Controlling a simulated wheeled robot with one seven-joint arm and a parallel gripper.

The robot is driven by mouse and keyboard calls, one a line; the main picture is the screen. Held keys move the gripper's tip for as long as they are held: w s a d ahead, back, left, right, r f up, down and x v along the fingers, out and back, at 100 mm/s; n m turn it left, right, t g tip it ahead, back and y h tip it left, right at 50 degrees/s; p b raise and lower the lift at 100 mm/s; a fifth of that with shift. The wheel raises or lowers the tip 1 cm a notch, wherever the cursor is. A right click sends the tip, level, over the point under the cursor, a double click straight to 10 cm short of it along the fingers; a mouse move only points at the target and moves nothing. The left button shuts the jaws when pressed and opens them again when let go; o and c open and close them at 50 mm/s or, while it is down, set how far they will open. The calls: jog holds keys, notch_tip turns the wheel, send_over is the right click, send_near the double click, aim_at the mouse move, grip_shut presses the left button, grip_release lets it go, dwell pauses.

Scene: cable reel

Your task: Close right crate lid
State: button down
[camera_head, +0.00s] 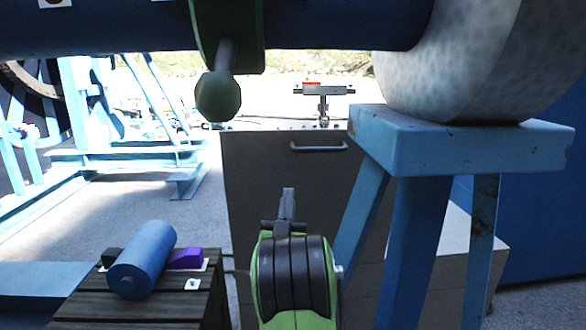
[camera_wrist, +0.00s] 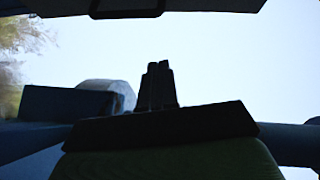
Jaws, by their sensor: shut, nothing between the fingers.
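A large upright grey panel (camera_head: 270,190) with a bar handle (camera_head: 318,148) near its top stands in the middle of the head view. I cannot tell for sure whether it is the right crate's lid or a crate wall. A dark edge with a handle (camera_wrist: 125,14) crosses the top of the wrist view. My gripper (camera_head: 288,192) points up in front of the panel, below and left of the handle. In the wrist view my gripper (camera_wrist: 158,66) has its fingers together, with nothing between them.
A light blue stand (camera_head: 460,145) is close on the right, under a big pale rounded thing (camera_head: 450,60). A blue pipe (camera_head: 320,25) crosses overhead, with a green knob (camera_head: 218,95). A slatted wooden crate (camera_head: 75,312) at lower left bears a blue cylinder (camera_head: 142,260).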

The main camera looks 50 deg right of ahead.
jog(key=w+d+f+p+x, duration=0.1)
jog(key=f+p+x, duration=0.1)
jog(key=p+x, duration=0.6)
jog(key=shift+x, duration=2.1)
jog(key=shift+d+f, duration=0.1)
